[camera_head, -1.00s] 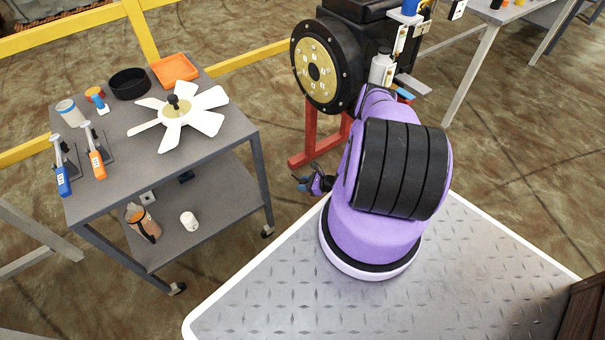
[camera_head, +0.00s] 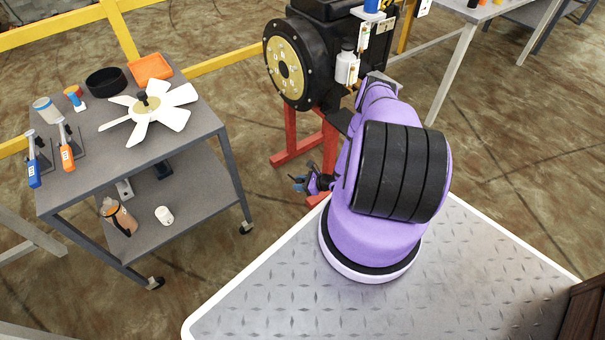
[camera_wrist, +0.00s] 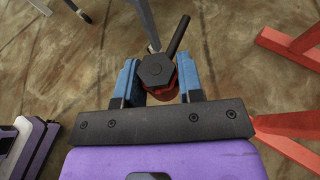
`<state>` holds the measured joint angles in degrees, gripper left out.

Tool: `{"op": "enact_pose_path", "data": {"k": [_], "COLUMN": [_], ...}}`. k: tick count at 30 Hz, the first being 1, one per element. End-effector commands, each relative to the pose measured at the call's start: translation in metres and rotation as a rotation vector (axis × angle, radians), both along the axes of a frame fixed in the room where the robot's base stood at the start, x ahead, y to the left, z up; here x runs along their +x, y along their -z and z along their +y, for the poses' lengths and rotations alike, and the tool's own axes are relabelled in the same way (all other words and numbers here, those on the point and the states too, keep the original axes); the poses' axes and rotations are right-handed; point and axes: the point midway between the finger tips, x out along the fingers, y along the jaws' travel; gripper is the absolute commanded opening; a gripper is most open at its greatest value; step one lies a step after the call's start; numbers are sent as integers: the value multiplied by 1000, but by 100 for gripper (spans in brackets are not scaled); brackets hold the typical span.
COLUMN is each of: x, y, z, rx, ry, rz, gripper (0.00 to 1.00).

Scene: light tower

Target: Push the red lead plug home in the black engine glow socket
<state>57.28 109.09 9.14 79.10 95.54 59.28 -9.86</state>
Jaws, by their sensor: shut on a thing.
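In the wrist view my gripper (camera_wrist: 157,78) has its two blue fingers on either side of the red plug (camera_wrist: 165,94) and is shut on it. A black hexagonal cap faces the camera, and a black rod-like piece sticks out up and to the right. In the head view my gripper (camera_head: 298,184) shows small, low beside my purple arm, left of it and below the engine; the plug is too small to make out there. The black engine (camera_head: 325,45) with its round brass-faced plate stands at the top centre. I cannot make out the glow socket in either view.
The engine's red stand (camera_head: 290,138) is close to my gripper. A grey cart (camera_head: 95,165) at left carries a white fan (camera_head: 150,110), an orange tray (camera_head: 150,68), a black bowl (camera_head: 106,82) and tools. Yellow rails (camera_head: 125,38) run behind. Floor is clear between cart and stand.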

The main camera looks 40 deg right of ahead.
Motion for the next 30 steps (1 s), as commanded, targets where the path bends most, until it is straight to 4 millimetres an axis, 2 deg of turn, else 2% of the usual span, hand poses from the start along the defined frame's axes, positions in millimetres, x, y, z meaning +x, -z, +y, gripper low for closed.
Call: {"op": "enact_pose_path", "data": {"k": [8, 12, 14, 21, 30], "x": [16, 27, 35, 66, 103], "y": [-48, -83, -105, -205, -321], "z": [21, 38, 49, 96, 153], "rx": [0, 0, -1, -3, -6], "ry": [-43, -75, -96, -189, -298], "rz": [-1, -2, -4, -4, -6], "gripper": [6, 6, 6, 6, 6]}}
